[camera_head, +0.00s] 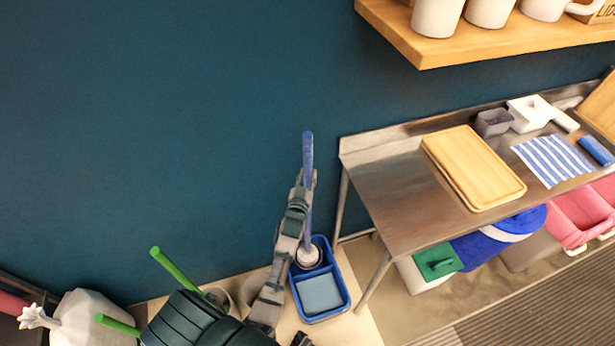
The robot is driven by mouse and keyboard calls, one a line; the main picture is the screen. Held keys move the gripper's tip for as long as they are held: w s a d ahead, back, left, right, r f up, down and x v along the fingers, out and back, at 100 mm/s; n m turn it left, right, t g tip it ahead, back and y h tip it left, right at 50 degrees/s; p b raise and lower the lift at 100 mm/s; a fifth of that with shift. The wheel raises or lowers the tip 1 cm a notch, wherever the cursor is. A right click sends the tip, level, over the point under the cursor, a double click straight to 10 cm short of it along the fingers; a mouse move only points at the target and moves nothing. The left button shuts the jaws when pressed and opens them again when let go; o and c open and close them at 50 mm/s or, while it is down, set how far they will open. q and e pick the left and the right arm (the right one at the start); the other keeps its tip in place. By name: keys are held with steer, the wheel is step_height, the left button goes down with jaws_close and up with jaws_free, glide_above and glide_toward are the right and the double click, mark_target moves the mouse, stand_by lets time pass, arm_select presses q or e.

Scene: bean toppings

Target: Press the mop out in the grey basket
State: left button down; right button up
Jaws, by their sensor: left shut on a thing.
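The mop's blue handle (308,150) stands nearly upright against the dark blue wall. My left gripper (306,179) is shut on the handle, and my arm reaches up to it from below. The blue bucket (347,292) stands on the floor beside the table leg. A round pale grey basket (309,261) sits in its back compartment, and its front compartment looks filled with greyish-blue water. The handle's lower end comes down at the basket. The mop head is too small and covered to tell how deep it sits. My right gripper is not in view.
A steel table (385,185) stands right of the bucket, with a wooden tray (475,167) and striped cloth (553,160) on top. A wooden shelf (480,48) with mugs hangs above. A white sack-like container (90,320) stands lower left, near green bars (175,268).

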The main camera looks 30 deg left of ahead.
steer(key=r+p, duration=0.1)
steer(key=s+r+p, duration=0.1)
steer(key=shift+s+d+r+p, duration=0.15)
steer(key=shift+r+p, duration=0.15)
steer(key=shift+p, duration=0.1)
